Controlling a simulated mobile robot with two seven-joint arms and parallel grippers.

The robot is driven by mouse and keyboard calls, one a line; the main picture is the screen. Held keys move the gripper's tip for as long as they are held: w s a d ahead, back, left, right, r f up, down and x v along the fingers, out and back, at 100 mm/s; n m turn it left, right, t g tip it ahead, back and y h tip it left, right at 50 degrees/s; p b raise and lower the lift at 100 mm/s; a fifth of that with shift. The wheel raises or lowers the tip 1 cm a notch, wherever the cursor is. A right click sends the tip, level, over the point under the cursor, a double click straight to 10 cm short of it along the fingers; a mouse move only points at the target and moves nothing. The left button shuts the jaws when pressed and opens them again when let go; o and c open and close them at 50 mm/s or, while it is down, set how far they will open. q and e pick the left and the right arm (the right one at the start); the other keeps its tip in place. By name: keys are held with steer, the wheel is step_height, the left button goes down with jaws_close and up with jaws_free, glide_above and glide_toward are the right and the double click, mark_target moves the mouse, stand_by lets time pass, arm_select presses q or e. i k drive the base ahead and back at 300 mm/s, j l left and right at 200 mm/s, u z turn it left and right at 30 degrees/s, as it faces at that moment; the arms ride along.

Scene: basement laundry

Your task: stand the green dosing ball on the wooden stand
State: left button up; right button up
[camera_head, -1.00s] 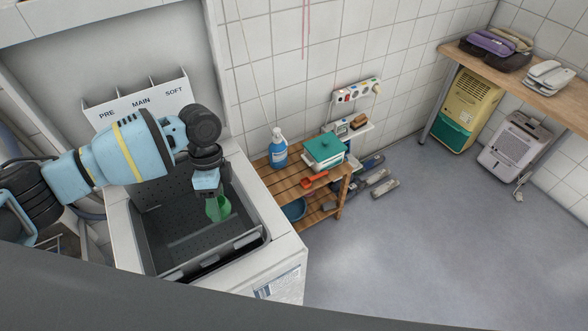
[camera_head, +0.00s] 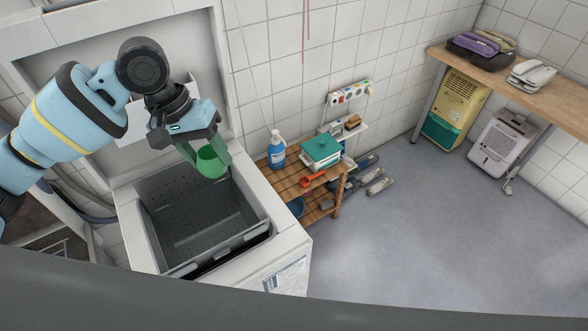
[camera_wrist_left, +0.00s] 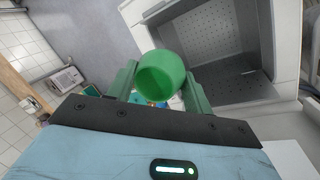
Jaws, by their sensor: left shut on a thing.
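The green dosing ball (camera_head: 211,162) is held between the fingers of my left gripper (camera_head: 207,158), above the right back part of the open washer tub. In the left wrist view the ball (camera_wrist_left: 160,76) sits between the two green-grey fingertips (camera_wrist_left: 162,88), and its hollow opening faces the camera. The wooden stand (camera_head: 286,184) is the slatted shelf to the right of the washer. It carries a blue bottle and a teal-lidded box. My right gripper is in neither view.
The washer (camera_head: 292,240) has an open dark drum (camera_head: 205,225). On the stand are the blue bottle (camera_head: 277,152), the teal-lidded box (camera_head: 321,153) and an orange scoop (camera_head: 312,181). The floor (camera_head: 420,240) to the right is clear.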

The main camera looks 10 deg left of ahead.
mark_target(283, 191)
steer(key=i+l, duration=0.15)
steer(key=l, duration=0.3)
steer(key=i+l+u, duration=0.1)
steer(key=l, duration=0.3)
steer(key=i+l+u, duration=0.1)
steer(key=l, duration=0.35)
steer(key=i+l, duration=0.15)
steer(key=l, duration=0.35)
steer(key=i+l+u, duration=0.1)
steer(key=l, duration=0.35)
steer(key=i+l, duration=0.1)
steer(key=l, duration=0.35)
steer(key=i+j, duration=0.4)
steer(key=i+j+u, duration=0.1)
steer(key=i+j, duration=0.25)
steer(key=j, duration=0.2)
